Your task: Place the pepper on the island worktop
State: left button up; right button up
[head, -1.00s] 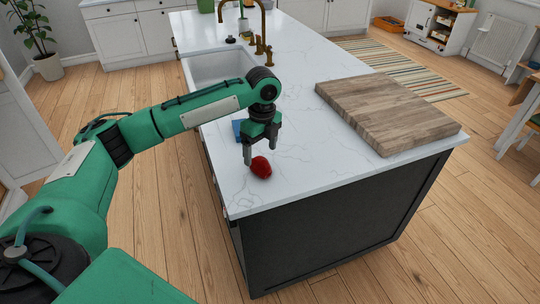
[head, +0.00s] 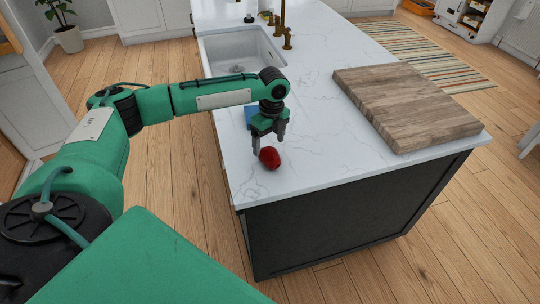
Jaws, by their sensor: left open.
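A red pepper (head: 270,158) rests on the white marble island worktop (head: 310,125), close to its near left corner. My left gripper (head: 268,147) is open just above and behind the pepper, with its fingers pointing down. One finger comes down at the pepper's left and partly overlaps it in the head view. I cannot tell whether the finger touches it. My right gripper is not in view.
A thick wooden board (head: 405,105) lies on the worktop to the right. A blue item (head: 251,116) sits behind my left gripper. A white sink (head: 240,55) with brass taps (head: 287,36) is farther back. Bare worktop lies between pepper and board.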

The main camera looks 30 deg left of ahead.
aim_at(268, 150)
pick_arm(q)
notch_tip(268, 150, down, 4)
jog(key=shift+s+a+r+p, duration=0.1)
jog(key=shift+s+r+p, duration=0.1)
jog(key=shift+p, duration=0.45)
jog(key=shift+f, duration=0.25)
jog(key=c, duration=0.9)
jog(key=shift+c, duration=1.2)
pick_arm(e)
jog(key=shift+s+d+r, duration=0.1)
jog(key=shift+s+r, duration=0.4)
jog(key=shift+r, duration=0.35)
